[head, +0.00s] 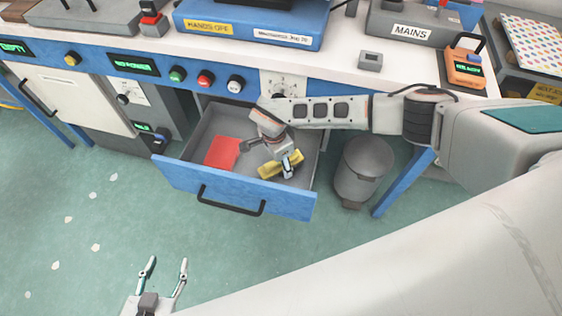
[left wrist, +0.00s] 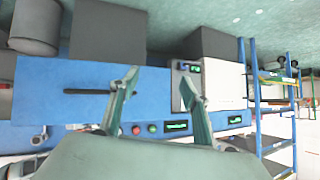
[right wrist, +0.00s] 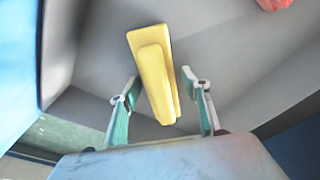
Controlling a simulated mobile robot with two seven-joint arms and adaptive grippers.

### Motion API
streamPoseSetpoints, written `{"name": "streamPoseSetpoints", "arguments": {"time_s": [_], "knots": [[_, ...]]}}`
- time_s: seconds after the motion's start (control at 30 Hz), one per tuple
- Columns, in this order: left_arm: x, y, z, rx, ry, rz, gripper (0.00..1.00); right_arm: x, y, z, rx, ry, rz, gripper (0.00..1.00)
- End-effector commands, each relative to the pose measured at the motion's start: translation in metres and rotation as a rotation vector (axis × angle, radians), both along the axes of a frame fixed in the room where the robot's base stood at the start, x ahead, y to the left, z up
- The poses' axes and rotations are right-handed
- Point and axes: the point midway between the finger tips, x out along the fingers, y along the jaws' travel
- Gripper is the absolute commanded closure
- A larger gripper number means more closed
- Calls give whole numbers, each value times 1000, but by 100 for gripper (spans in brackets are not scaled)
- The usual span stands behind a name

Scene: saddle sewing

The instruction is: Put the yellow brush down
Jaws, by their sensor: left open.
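The yellow brush (head: 268,170) is inside the open drawer (head: 238,195), toward its right side, and appears to lie on the drawer floor. My right gripper (head: 287,168) reaches down into the drawer over the brush and hides part of it. In the right wrist view the brush (right wrist: 153,70) lies between the two spread fingers of the right gripper (right wrist: 161,108), with gaps on both sides. My left gripper (head: 167,265) is open and empty over the floor, in front of the drawer. It also shows open in the left wrist view (left wrist: 160,90).
A red item (head: 222,152) lies in the drawer left of the brush. A grey bin (head: 362,170) stands right of the drawer. The worktop above holds a blue box (head: 250,22) and an orange device (head: 465,68). The floor in front is clear.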

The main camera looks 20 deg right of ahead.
Motion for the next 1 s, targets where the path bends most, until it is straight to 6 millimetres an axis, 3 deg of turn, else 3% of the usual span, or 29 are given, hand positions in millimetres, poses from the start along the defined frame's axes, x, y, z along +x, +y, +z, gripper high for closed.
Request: {"name": "streamPoseSetpoints", "arguments": {"time_s": [0.37, 0.63, 0.8, 1.0], "knots": [[-7, 1, -5, 1, 18, 6, 53, 1, 0, 5, 1, -2, -1, 53], [-1, 3, 7, 1, 1, 15, 53, 3, 5, 53, 0, -12, 1, 53], [-5, 7, 3, 8, 18, 19, 53, 1, 9, 87, 1, -9, 2, 53], [-7, 6, 5, 2, 22, 20, 53, -1, 13, 114, 0, -5, 1, 53]]}}
